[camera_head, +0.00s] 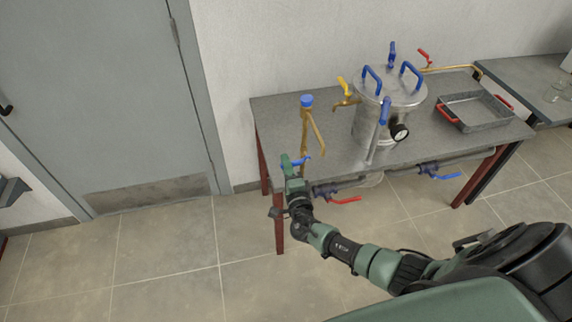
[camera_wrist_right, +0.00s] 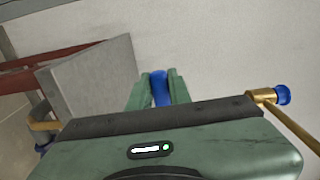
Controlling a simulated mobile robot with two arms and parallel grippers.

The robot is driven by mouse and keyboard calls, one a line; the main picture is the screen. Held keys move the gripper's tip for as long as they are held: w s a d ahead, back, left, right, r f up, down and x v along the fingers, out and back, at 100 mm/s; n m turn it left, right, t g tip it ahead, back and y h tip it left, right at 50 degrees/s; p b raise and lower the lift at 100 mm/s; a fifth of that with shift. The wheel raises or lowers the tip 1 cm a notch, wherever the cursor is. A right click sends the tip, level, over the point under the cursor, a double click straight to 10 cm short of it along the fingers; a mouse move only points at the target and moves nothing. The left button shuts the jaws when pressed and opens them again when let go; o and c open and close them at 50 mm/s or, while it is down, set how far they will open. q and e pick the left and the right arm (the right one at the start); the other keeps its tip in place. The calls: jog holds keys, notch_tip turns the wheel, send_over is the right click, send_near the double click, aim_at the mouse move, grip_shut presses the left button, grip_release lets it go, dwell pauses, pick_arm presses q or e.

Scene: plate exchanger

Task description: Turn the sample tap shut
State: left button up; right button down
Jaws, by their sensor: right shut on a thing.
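My right gripper (camera_head: 293,163) is at the front left edge of the steel table. Its green fingers are shut on a blue lever handle (camera_head: 303,160), which also shows between the fingertips in the right wrist view (camera_wrist_right: 160,88). The lever is beside the lower part of a brass standpipe (camera_head: 304,130) with a blue cap. My gripper hides the lever's valve body. Which tap is the sample tap is not marked; a brass tap with a yellow lever (camera_head: 344,88) is on the steel vessel (camera_head: 375,125). My left gripper is not in view.
The vessel has blue handles and a dial gauge (camera_head: 400,133). A brass pipe with a red lever (camera_head: 425,56) is behind it. A steel tray (camera_head: 475,110) with red handles is at the right. Red (camera_head: 345,200) and blue (camera_head: 445,176) levers stick out below the front edge.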

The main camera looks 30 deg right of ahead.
jog(key=c, duration=1.3)
grip_release()
jog(key=shift+s, duration=0.15)
jog(key=v, duration=0.7)
jog(key=shift+s, duration=0.3)
